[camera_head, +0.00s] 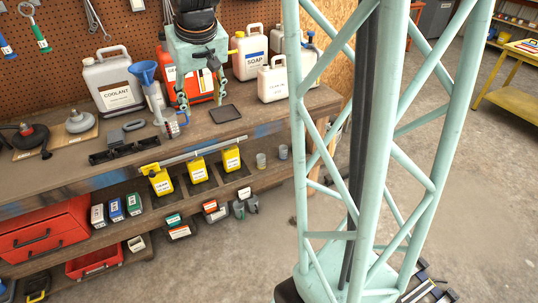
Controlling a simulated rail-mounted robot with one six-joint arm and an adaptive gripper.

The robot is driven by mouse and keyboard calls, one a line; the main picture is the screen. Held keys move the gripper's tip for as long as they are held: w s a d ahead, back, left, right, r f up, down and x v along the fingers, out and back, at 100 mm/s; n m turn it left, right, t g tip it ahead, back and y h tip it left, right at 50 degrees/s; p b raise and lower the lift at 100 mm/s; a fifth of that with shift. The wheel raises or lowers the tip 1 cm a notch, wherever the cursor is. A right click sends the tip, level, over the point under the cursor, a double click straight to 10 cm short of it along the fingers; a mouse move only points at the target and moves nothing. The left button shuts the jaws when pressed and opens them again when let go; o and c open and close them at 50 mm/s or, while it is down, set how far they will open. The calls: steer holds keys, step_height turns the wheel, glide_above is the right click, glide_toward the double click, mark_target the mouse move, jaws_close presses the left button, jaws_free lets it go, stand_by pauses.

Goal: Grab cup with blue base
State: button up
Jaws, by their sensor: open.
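My gripper (203,108) hangs over the workbench (245,125), fingers spread and pointing down, with nothing visible between them. A small cup-like vessel (171,124) with a bluish lower part stands on the bench just left of the left finger; its details are too small to make out, and I cannot tell whether they touch. Two small cups, one pale (261,160) and one greyish (283,151), stand on the right part of the lower ledge, apart from my gripper. I cannot clearly see a blue base on either.
A blue funnel (143,72), a coolant jug (114,85), a soap jug (250,53) and a white canister (272,82) crowd the bench. Yellow bottles (197,170) line the lower ledge.

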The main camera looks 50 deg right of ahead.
mark_target(284, 152)
steer(key=w+d+f+m+h, duration=0.1)
steer(key=w+d+f, duration=0.3)
steer(key=d+f, duration=0.7)
steer(key=w+d+f+m, duration=0.1)
steer(key=w+d+f, duration=0.3)
steer(key=d+f, duration=0.75)
steer(key=s+d+f+m+b, duration=0.1)
steer(key=s+d+f+b, duration=0.1)
steer(key=d+f, duration=0.6)
steer(key=s+d+f+m+h+b, duration=0.1)
steer(key=d+f, duration=0.8)
steer(key=f, duration=1.1)
steer(key=s+d+f+m+h+b, duration=0.1)
steer(key=s+d+f+b, duration=0.1)
steer(key=d+f, duration=0.6)
step_height(284, 152, down, 6)
steer(key=shift+s+d+f+t+b, duration=0.25)
steer(key=shift+s+t+b, duration=0.1)
steer(key=shift+t+b, duration=0.1)
steer(key=shift+w+d+b, duration=0.65)
steer(key=shift+w+d, duration=2.5)
steer(key=shift+d, duration=0.05)
steer(key=shift+w, duration=0.1)
steer(key=shift+w+d, duration=0.7)
steer(key=shift+d, duration=0.05)
steer(key=shift+d+b+x, duration=0.25)
steer(key=shift+b+x, duration=0.25)
steer(key=shift+x, duration=1.2)
